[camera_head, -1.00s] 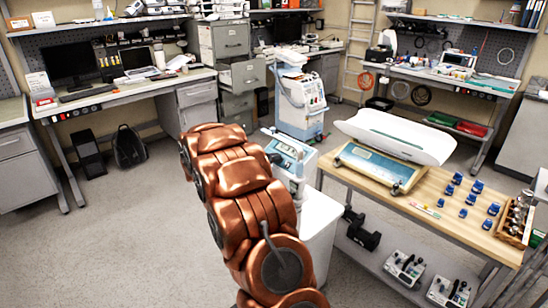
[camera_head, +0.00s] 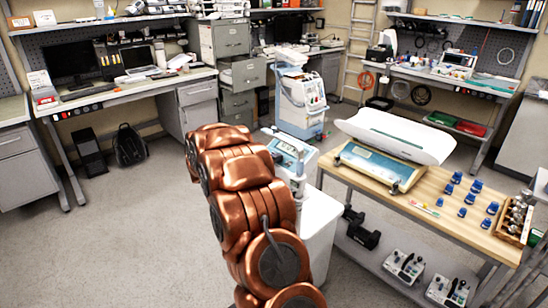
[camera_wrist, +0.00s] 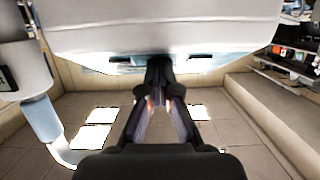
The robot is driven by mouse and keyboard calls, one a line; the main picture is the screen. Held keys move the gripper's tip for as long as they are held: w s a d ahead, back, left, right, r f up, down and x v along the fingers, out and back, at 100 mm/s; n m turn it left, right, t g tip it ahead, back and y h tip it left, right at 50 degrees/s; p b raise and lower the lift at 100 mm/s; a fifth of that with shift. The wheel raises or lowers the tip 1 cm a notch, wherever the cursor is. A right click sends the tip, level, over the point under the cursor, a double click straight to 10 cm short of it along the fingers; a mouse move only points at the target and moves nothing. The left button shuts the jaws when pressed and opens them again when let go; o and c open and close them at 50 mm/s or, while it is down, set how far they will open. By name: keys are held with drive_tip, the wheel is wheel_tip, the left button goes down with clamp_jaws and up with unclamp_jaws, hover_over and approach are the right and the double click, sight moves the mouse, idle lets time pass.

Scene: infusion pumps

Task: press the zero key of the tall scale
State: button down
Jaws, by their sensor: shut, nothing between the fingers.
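The tall scale shows in the head view as a pale blue and white display head (camera_head: 289,148) on a light column, just right of my copper arm. My arm covers part of it, and its keys are too small to tell apart. In the wrist view a large pale housing (camera_wrist: 165,30), apparently the scale's head, fills the top. My gripper (camera_wrist: 160,68) is shut and empty, its tips at the housing's lower edge. I cannot tell whether they touch it. The zero key is not discernible. My gripper is hidden behind my arm in the head view.
A baby scale with a white tray (camera_head: 395,135) stands on the wooden table (camera_head: 345,178) to the right, with several blue weights. A white machine on wheels (camera_head: 300,100) stands behind the tall scale.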

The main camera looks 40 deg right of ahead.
drive_tip(key=shift+s+f, duration=0.2)
drive_tip(key=shift+f, duration=0.45)
drive_tip(key=shift+r+p, duration=0.4)
drive_tip(key=shift+p, duration=0.1)
drive_tip(key=a+r, duration=0.7)
drive_tip(key=a, duration=0.4)
drive_tip(key=shift+w+a, duration=0.25)
drive_tip(key=shift+w, duration=0.1)
